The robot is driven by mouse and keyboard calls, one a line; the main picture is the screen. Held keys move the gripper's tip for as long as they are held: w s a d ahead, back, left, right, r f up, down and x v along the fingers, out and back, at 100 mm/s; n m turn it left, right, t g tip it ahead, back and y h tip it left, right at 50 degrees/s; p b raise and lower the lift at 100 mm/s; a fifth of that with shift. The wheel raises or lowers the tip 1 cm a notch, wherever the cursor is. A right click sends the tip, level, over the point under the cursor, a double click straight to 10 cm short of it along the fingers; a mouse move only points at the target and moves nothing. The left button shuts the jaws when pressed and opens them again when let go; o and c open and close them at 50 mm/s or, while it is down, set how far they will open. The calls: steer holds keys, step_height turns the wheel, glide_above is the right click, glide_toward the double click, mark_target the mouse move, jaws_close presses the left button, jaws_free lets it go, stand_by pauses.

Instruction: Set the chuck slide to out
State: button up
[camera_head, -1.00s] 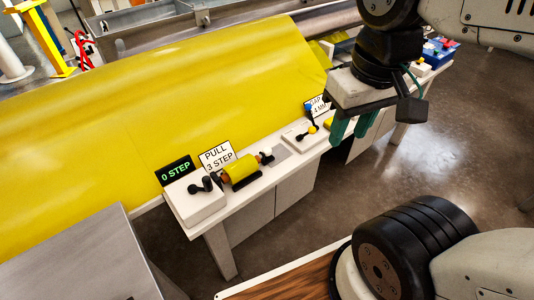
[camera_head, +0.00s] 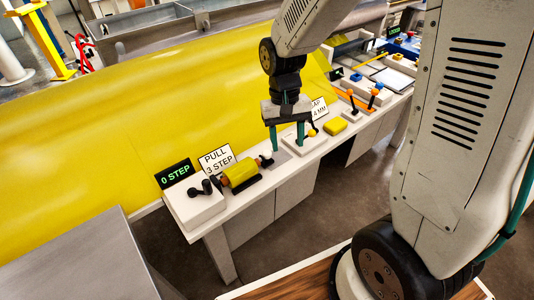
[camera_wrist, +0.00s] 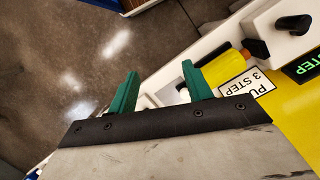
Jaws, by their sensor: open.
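A small white knob (camera_head: 266,155) stands at the right end of the yellow roll (camera_head: 240,172) on the bench; I take it for the chuck slide, though no label marks it. My gripper (camera_head: 287,147) is over the bench, fingers pointing down, just right of the knob. The two green fingers are apart with nothing held between them. In the wrist view the knob (camera_wrist: 184,91) shows beside one finger of the gripper (camera_wrist: 158,72), partly hidden behind it. The frames do not clearly show whether they touch.
A white box with a black crank (camera_head: 200,187) and a "0 STEP" display (camera_head: 175,173) stand left of the roll, by a "PULL 3 STEP" sign (camera_head: 216,160). A yellow block (camera_head: 335,126) and levers (camera_head: 375,93) lie right. A large yellow sheet (camera_head: 130,140) fills the back.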

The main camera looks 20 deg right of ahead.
steer(key=w+f+m, duration=0.2)
steer(key=w+f, duration=0.4)
steer(key=f, duration=0.2)
steer(key=m+t, duration=0.1)
steer(key=t, duration=0.1)
glide_above(267, 152)
steer(key=shift+s+a+f, duration=0.1)
steer(key=shift+s+f, duration=0.25)
steer(key=shift+w+t, duration=0.3)
steer(key=shift+m, duration=0.3)
step_height(267, 152, down, 8)
steer(key=shift+r, duration=0.2)
